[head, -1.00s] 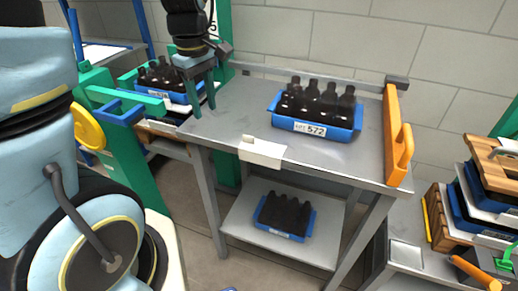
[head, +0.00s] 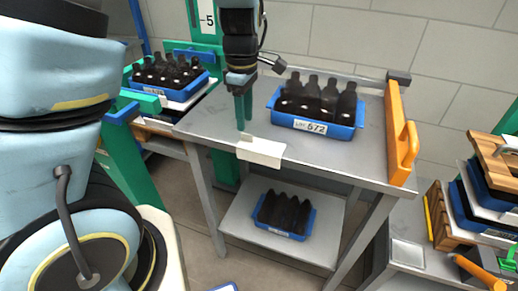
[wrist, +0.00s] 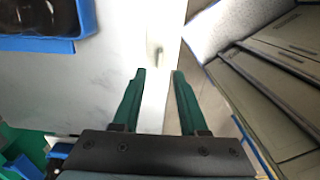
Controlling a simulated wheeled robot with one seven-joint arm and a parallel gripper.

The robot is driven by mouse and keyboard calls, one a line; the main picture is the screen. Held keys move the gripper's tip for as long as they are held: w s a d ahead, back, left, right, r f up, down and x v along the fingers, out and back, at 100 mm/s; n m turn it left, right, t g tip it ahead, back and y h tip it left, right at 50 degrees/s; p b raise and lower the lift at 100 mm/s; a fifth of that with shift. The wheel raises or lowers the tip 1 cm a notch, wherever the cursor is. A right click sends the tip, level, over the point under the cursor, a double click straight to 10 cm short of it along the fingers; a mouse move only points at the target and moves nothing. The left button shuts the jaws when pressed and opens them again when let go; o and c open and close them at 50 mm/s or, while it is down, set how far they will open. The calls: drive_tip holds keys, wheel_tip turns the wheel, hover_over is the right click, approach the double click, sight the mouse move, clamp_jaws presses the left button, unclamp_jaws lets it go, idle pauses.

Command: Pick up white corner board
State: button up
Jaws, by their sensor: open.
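The white corner board (head: 262,151) lies over the front edge of the grey metal table, with part of it hanging down the front. A small upright tab shows near its left end. My gripper (head: 243,126) points down just above and behind the board's left end in the head view. In the wrist view the two green fingers of my gripper (wrist: 159,73) are apart, with the pale board (wrist: 156,105) showing between them. It blends with the bright tabletop there, and I cannot tell whether a finger touches it.
A blue crate of dark bottles (head: 283,121) stands on the table (head: 210,125) close behind and right of my gripper. Another blue crate (head: 186,93) is at the left. An orange-handled panel (head: 395,135) bounds the table's right. A lower shelf holds a third crate (head: 284,233).

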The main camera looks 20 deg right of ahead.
sight(261, 148)
drive_tip(key=shift+d+f+p, duration=0.15)
drive_tip(key=shift+f+p, duration=0.2)
drive_tip(key=shift+f, duration=1.95)
clamp_jaws()
